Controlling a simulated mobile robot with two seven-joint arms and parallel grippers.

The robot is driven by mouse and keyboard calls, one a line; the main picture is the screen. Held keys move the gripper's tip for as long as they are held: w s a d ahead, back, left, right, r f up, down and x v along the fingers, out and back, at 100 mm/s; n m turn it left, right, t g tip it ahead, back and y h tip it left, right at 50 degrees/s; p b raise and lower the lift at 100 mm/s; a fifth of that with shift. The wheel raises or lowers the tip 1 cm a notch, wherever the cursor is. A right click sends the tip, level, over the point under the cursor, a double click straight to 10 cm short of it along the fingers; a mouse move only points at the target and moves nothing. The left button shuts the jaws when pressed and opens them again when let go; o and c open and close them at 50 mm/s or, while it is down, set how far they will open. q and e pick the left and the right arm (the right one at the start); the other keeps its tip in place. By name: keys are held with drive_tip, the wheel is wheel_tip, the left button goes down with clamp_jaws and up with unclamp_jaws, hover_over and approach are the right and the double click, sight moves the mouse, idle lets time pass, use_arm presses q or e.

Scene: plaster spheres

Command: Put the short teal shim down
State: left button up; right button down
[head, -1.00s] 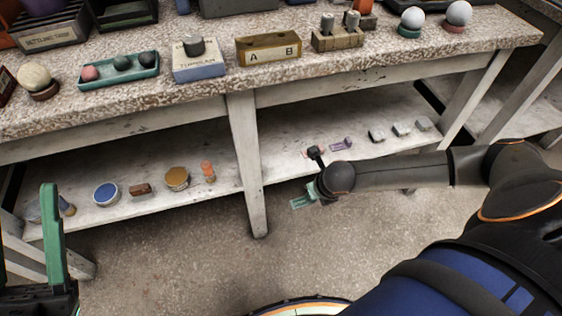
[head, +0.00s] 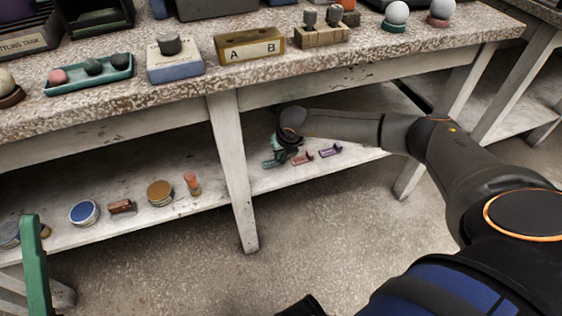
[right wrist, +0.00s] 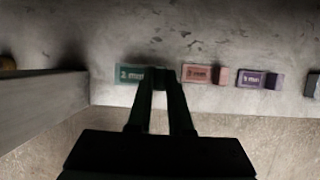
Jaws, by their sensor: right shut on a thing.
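The short teal shim (right wrist: 130,74), marked 2 mm, is in my right gripper (right wrist: 160,92) at the front of the lower shelf. In the head view the teal shim (head: 270,156) shows beside the dark right gripper (head: 281,150), partly hidden by it. The fingers are shut on its right end. It lies in line with the pink shim (right wrist: 197,73) and the purple shim (right wrist: 251,78). I cannot tell whether it touches the shelf.
The lower shelf (head: 160,220) has a white leg (head: 232,170) left of my right gripper. The pink shim (head: 302,159) and purple shim (head: 330,151) lie close on its right. Left of the leg are a blue-topped tin (head: 84,212) and an amber-topped tin (head: 160,192). The worktop overhangs above.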

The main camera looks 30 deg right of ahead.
sight(282, 157)
drive_tip(key=shift+w, duration=0.3)
drive_tip(key=shift+w+d+f+b, duration=0.1)
drive_tip(key=shift+f+b, duration=0.9)
drive_tip(key=shift+f, duration=0.7)
drive_tip(key=shift+f, duration=0.1)
drive_tip(key=c, duration=0.8)
unclamp_jaws()
drive_tip(key=shift+c, duration=0.2)
